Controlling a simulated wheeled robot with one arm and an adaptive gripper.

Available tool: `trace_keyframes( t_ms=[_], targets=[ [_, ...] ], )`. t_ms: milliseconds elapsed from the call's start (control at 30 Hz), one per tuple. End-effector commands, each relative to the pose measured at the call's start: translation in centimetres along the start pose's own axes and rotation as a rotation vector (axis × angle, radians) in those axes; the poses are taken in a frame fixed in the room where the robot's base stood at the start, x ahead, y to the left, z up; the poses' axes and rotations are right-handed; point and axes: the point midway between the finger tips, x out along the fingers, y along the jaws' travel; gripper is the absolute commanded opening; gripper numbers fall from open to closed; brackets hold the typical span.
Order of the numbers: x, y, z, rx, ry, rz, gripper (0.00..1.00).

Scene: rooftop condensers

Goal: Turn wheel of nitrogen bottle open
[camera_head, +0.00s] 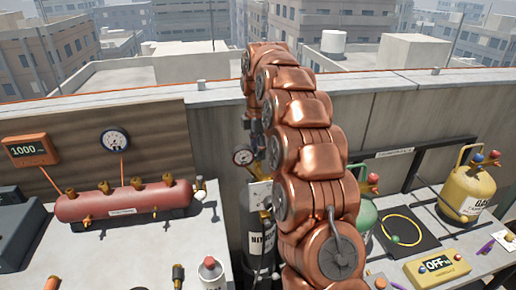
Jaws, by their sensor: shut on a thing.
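The nitrogen bottle (260,235) stands upright in the gap between the two tables. It is dark, with a white label partly reading "NIT". A round pressure gauge (242,155) sits at its top, beside brass fittings. My copper arm arches over from the lower right and comes down at the bottle's top. My gripper (256,135) shows only as a small dark part there, just above the gauge. It is shut on the bottle's wheel at the valve. The wheel and fingertips are mostly hidden behind my arm.
A red manifold (125,201) with brass valves lies on the left table, near a spray can (211,272). The right table holds a green bottle (365,213), a yellow gas bottle (467,188) and a yellow device (437,268) reading "OFF". A parapet wall (400,115) runs behind.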

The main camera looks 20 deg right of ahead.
Motion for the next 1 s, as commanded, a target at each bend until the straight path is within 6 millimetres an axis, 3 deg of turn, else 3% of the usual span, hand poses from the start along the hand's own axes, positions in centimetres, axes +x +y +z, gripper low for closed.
trace_keyframes(
  t_ms=[333,867,900,1000],
  targets=[
    [0.02,-0.01,-0.06,-0.135,0.001,-0.001,0.17],
    [0.04,-0.02,-0.05,-0.157,0.001,-0.001,0.17],
    [0.04,-0.02,-0.05,-0.157,0.001,-0.001,0.55],
    [0.02,-0.02,-0.04,-0.157,0.0,-0.001,0.66]
  ],
)
